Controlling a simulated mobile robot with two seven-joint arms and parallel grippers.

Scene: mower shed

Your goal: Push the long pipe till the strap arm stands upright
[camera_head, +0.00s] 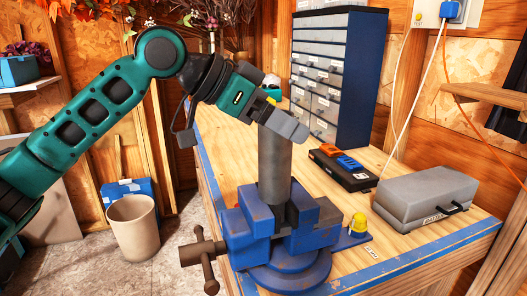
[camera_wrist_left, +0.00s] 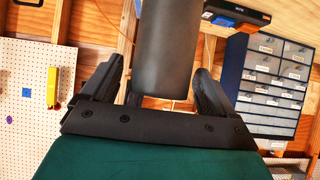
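A thick grey pipe (camera_head: 275,165) stands upright in the blue vise (camera_head: 280,225) at the bench corner. I cannot tell whether this is the task's long pipe. My left gripper (camera_head: 275,115) is at its top end, with one grey finger in front of it. In the left wrist view the pipe (camera_wrist_left: 165,50) lies between the two dark fingers of my left gripper (camera_wrist_left: 165,90). The fingers are spread, with a narrow gap at the left one; contact at the right one is unclear. No strap arm can be made out. My right gripper is not in view.
The wooden bench (camera_head: 415,238) has a blue edge. On it are a grey case (camera_head: 425,195), a black box with orange and blue items (camera_head: 342,168), a yellow-capped piece (camera_head: 359,224) and a drawer cabinet (camera_head: 335,70). A beige bin (camera_head: 133,228) stands on the floor.

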